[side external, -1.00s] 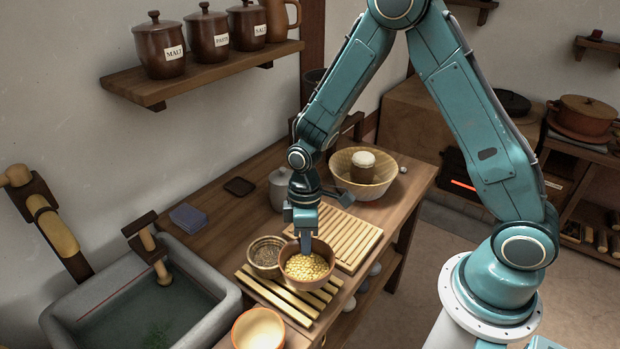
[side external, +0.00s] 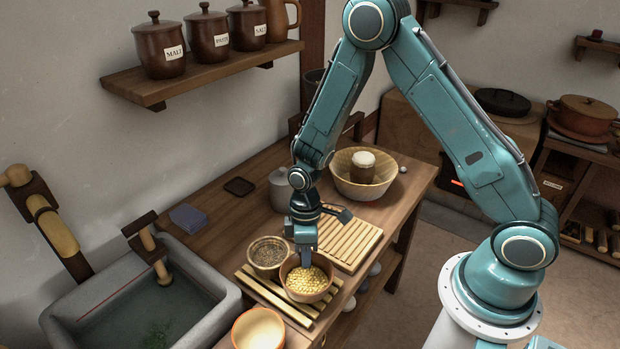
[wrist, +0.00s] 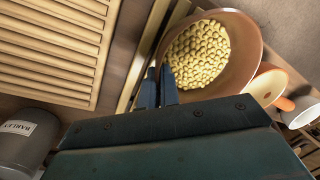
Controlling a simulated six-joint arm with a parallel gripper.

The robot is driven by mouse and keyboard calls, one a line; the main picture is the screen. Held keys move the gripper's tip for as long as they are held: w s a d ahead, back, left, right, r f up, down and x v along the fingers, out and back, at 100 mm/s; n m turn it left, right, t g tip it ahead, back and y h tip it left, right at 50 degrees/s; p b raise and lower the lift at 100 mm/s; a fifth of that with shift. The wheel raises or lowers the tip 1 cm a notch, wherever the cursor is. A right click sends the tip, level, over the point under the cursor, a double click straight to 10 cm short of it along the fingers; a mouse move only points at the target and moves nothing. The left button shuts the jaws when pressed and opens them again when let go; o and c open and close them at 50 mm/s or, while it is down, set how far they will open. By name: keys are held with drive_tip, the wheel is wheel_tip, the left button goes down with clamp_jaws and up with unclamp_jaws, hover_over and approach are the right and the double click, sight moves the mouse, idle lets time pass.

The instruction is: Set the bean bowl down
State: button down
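The bean bowl (side external: 307,296), brown and full of yellow beans, is over the near slatted wooden rack (side external: 250,283). It looks level and very low; I cannot tell whether its base touches the slats. My gripper (side external: 306,262) points down at the bowl's far rim. In the wrist view, the two blue fingers (wrist: 158,88) are close together at the rim of the bean bowl (wrist: 252,50), one on each side of its wall. The bowl's underside is hidden.
A bowl of dark grains (side external: 268,252) stands close behind-left of the bean bowl. An orange bowl (side external: 258,329) is in front. A second slatted rack (side external: 350,240), a grey lidded jar (side external: 282,190) and a large wooden bowl (side external: 345,183) stand behind. The stone sink (side external: 225,305) is left.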

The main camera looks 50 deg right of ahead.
drive_tip(key=shift+f, duration=0.15)
drive_tip(key=c, duration=1.6)
unclamp_jaws()
drive_tip(key=r, duration=0.4)
drive_tip(key=d+r, duration=0.1)
drive_tip(key=r, duration=0.3)
drive_tip(key=w+r, duration=0.1)
drive_tip(key=r, duration=0.3)
drive_tip(key=shift+w+d+r, duration=0.1)
drive_tip(key=shift+d, duration=0.15)
